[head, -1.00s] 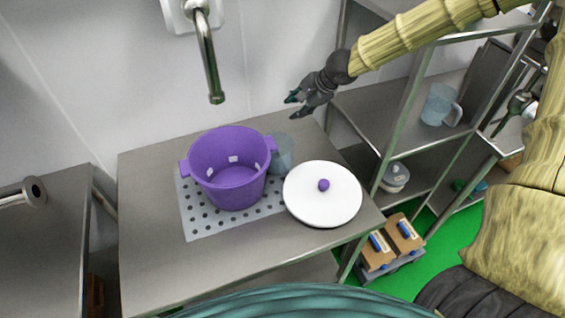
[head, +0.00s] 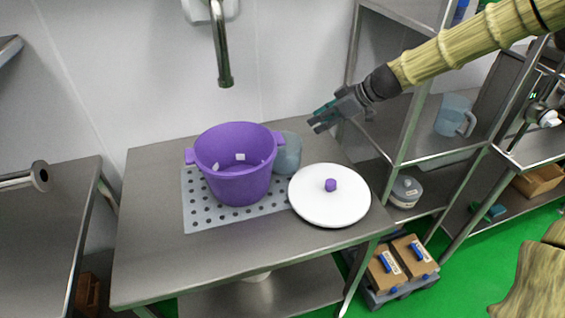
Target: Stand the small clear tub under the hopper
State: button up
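A small clear bluish tub (head: 288,153) stands on the steel table, behind and right of the purple pot (head: 236,180), which hides part of it. I cannot tell whether this is the task's tub. A clear tub with a grey lid (head: 406,191) sits on a lower shelf of the rack to the right. I cannot make out a hopper; a metal spout (head: 221,55) comes down from the wall above the table. My gripper (head: 316,118) is in the air right of and above the bluish tub. Its fingers look apart, with nothing between them.
A white lid with a purple knob (head: 329,203) lies on the table's right side. The pot stands on a perforated plate (head: 205,221). A steel rack (head: 385,123) with a clear jug (head: 453,114) stands at right. Cartons (head: 388,272) sit low down. The table's front left is bare.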

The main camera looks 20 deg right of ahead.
aim_at(285, 138)
jog(key=shift+a+r+p+x, duration=0.1)
jog(key=shift+p+x, duration=0.35)
jog(key=shift+x, duration=1.5)
jog(key=shift+a+r+p+x, duration=0.15)
jog(key=shift+p+x, duration=0.35)
jog(key=shift+x, duration=1.45)
jog(key=shift+a+r+p+x, duration=0.1)
jog(key=shift+p+x, duration=0.35)
jog(key=shift+x, duration=1.5)
jog(key=shift+w, duration=0.1)
grip_shut()
